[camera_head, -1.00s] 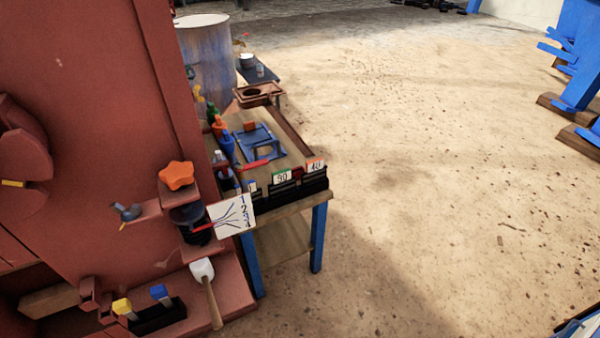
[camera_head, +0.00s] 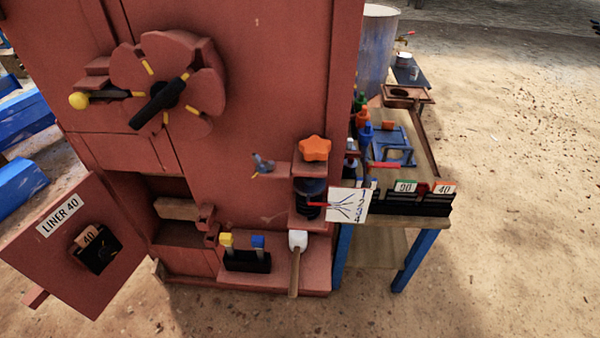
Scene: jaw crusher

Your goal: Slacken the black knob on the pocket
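A black pocket (camera_head: 90,262) sits on the red door panel (camera_head: 55,265) at the lower left, under a white label (camera_head: 57,214) reading "LINER 40". A brown tag (camera_head: 87,236) marked 40 stands up out of the pocket. A small dark round shape on the pocket's front looks like the black knob (camera_head: 102,252); it is too small to tell whether it is tight or slack. The panel stands swung out from the red machine. My gripper is not in view.
The red machine (camera_head: 270,90) fills the middle, with a black handle (camera_head: 160,101) on a round hub and a yellow-ended lever (camera_head: 79,101). A white-headed mallet (camera_head: 295,262) rests on its low ledge. A workbench (camera_head: 395,222) stands right; bare floor lies in front and right.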

